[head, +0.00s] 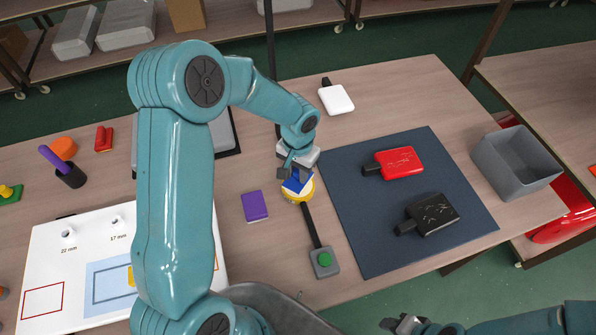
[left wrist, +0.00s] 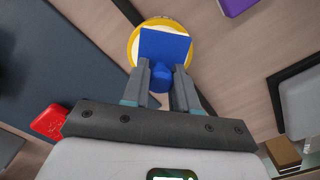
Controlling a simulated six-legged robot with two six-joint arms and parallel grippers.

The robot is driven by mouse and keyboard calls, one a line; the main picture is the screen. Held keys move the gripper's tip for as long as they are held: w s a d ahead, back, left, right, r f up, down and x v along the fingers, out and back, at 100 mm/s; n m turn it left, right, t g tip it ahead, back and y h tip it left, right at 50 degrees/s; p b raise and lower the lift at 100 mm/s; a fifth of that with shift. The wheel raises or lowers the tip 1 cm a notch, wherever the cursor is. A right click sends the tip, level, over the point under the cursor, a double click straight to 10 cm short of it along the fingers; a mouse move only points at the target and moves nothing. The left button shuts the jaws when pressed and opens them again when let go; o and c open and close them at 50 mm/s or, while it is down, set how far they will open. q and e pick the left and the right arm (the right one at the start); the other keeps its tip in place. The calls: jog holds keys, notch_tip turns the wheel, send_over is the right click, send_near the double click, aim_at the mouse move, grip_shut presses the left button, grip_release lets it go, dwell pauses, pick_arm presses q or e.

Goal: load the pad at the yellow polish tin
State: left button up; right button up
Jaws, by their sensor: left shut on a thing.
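The blue pad (head: 296,184) is a flat square with a knob. My left gripper (head: 291,172) is shut on that knob. In the left wrist view the pad (left wrist: 165,46) extends beyond the fingertips (left wrist: 161,82). The yellow polish tin (head: 309,192) is round, with pale contents; it also shows in the left wrist view (left wrist: 134,44) as a yellow rim around the pad. The pad covers much of the tin's opening. I cannot tell whether they touch. My right gripper (head: 402,324) is at the bottom edge, away from the tin; its jaws are unclear.
A grey box with a green button (head: 324,262) and dark strip lies in front of the tin. A purple block (head: 255,206) is left of it. Right is a dark mat (head: 350,215) with red (head: 400,161) and black (head: 433,215) items. A grey bin (head: 515,162) stands far right.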

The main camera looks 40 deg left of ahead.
aim_at(298, 170)
pick_arm(q)
notch_tip(298, 170, up, 2)
jog(key=shift+r+p, duration=0.1)
jog(key=shift+p, duration=0.3)
notch_tip(298, 170, up, 2)
jog(key=shift+w+p, duration=0.1)
jog(key=shift+p, duration=0.55)
jog(key=shift+r, duration=0.5)
jog(key=shift+f, duration=0.1)
jog(key=shift+d, duration=0.1)
jog(key=d+r+b, duration=0.2)
jog(key=d+r, duration=0.2)
jog(key=d, duration=0.4)
jog(key=shift+w+d+r+m, duration=0.25)
jog(key=shift+w+m, duration=0.05)
jog(key=shift+w, duration=0.05)
